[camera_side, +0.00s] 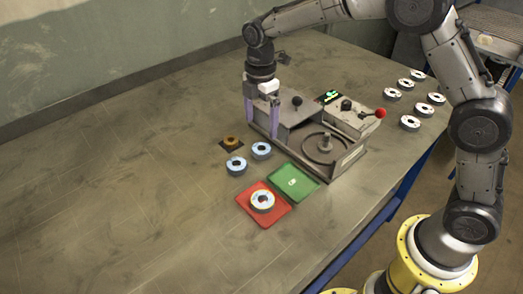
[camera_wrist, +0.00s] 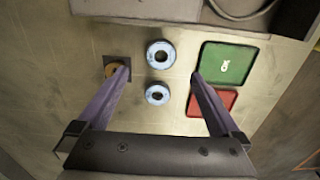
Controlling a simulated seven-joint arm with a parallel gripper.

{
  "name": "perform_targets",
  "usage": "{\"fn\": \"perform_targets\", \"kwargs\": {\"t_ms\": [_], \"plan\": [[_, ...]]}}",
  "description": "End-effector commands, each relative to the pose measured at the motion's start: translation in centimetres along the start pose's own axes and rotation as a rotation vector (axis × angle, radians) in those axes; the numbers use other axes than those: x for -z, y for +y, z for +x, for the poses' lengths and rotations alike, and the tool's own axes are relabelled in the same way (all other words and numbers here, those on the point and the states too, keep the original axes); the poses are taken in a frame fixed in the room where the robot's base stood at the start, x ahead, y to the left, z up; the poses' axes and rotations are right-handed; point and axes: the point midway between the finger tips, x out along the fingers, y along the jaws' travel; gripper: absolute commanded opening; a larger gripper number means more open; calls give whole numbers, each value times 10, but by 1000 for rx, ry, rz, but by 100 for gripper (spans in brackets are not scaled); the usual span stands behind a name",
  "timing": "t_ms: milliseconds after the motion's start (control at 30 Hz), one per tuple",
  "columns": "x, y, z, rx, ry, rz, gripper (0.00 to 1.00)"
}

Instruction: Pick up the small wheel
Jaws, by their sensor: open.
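Two blue-and-white flap discs lie flat side by side on the table: one nearer the machine (camera_side: 261,157) and one farther from it (camera_side: 236,173). The wrist view also shows the nearer disc (camera_wrist: 150,54) and the farther one, which looks slightly smaller (camera_wrist: 148,94). A small brown disc (camera_side: 231,139) lies on a dark square plate, seen also in the wrist view (camera_wrist: 114,71). Which one is the small wheel I cannot tell for certain. My gripper (camera_side: 262,126) is open and empty above the table; in the wrist view both blue discs show between its fingers (camera_wrist: 159,76).
A grey machine (camera_side: 300,120) with a round turntable and red-knobbed lever stands right beside my gripper. The table's left is clear.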

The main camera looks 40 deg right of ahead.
Motion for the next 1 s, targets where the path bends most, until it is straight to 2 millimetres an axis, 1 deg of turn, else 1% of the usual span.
{"fn": "perform_targets", "kwargs": {"t_ms": [33,100,367,633,800,967,1000], "plan": [[0,-1,9,4,-1,0,100],[0,0,18,2,0,1,100],[0,-1,37,2,0,1,100],[0,-2,74,3,-1,1,100],[0,-2,82,-1,0,1,100],[0,-2,82,-1,0,1,100],[0,-2,82,-1,0,1,98]]}}
